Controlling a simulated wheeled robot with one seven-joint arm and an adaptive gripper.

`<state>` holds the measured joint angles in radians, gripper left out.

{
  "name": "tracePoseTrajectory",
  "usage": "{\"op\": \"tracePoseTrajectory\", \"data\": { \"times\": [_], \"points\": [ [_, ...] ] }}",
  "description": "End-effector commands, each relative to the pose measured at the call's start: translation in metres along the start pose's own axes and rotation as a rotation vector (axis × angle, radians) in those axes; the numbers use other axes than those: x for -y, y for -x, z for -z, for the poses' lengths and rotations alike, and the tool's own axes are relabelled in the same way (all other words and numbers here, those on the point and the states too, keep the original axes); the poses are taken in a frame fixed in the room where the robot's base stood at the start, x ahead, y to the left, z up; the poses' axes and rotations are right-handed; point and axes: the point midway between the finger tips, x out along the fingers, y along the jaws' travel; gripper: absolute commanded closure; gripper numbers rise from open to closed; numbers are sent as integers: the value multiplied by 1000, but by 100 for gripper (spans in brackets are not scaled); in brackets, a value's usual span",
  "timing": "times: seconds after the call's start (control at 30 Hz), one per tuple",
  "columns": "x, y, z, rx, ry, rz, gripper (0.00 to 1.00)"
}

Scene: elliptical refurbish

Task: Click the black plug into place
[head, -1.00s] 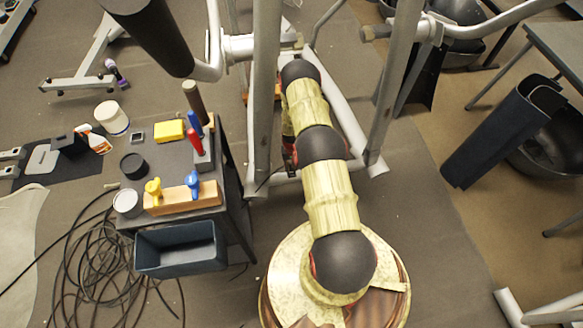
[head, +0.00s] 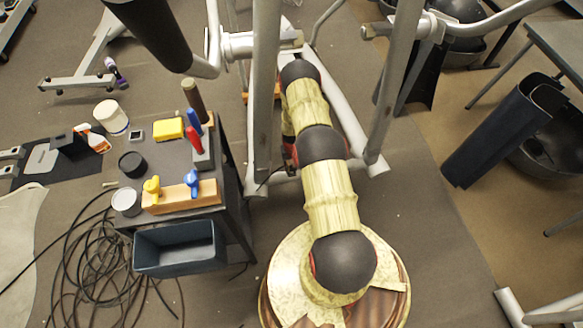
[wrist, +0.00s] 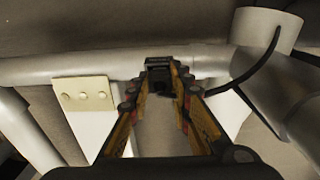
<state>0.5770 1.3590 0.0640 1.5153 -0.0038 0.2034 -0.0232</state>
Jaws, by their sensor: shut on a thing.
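In the wrist view my gripper (wrist: 160,92) is shut on the black plug (wrist: 159,66), a small dark block between the fingertips. The plug is at a grey horizontal tube (wrist: 75,68) of the machine's frame. I cannot tell whether it touches the tube or a socket there. A black cable (wrist: 255,68) runs from the right towards the fingertips; its end there is hard to make out. In the head view my arm reaches down into the machine's frame and hides the gripper and plug.
A cream plate with holes (wrist: 83,95) is left of the gripper. A thick grey post (wrist: 265,32) stands to the right. In the head view, a dark cart (head: 228,185) with tools stands left of the arm. Grey uprights (head: 395,80) of the machine flank the arm.

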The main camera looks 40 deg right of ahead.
Motion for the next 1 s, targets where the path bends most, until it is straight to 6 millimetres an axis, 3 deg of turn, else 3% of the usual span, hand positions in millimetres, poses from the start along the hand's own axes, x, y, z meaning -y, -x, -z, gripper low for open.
{"op": "tracePoseTrajectory", "data": {
  "times": [0.4, 0.77, 1.0],
  "points": [
    [0, 0, 0, 0, 0, 0, 58],
    [0, 4, 0, 0, 0, 0, 58],
    [0, 35, 1, -2, 0, 0, 58]
  ]
}}
